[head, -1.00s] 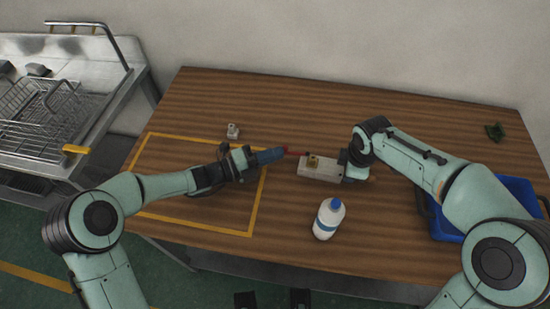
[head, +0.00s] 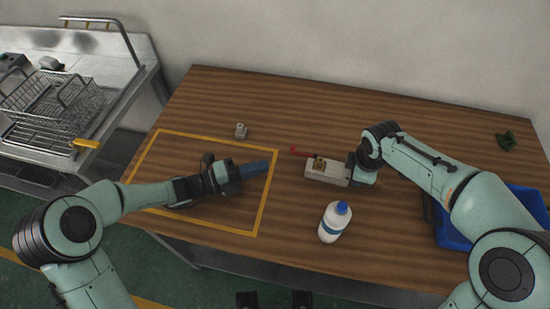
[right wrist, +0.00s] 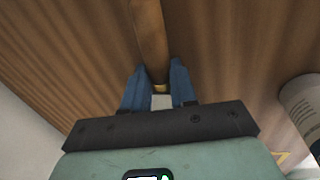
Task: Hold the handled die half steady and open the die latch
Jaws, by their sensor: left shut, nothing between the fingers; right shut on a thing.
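The pale grey die (head: 325,174) lies on the wooden table, with a small brass piece on top. A red latch lever (head: 300,151) sticks out to the left from its far left corner. My right gripper (head: 353,172) is at the die's right end. In the right wrist view its blue fingers (right wrist: 158,88) are shut on a brown handle (right wrist: 150,40) with a brass collar. The right fingertips are hard to see in the head view. My left gripper (head: 268,167) is shut and empty, left of the latch and apart from it.
A white bottle with a blue cap (head: 334,222) stands close in front of the die. A small grey block (head: 241,130) sits near the yellow outlined area (head: 250,232). A blue bin (head: 450,230) is at the right. The back of the table is mostly clear.

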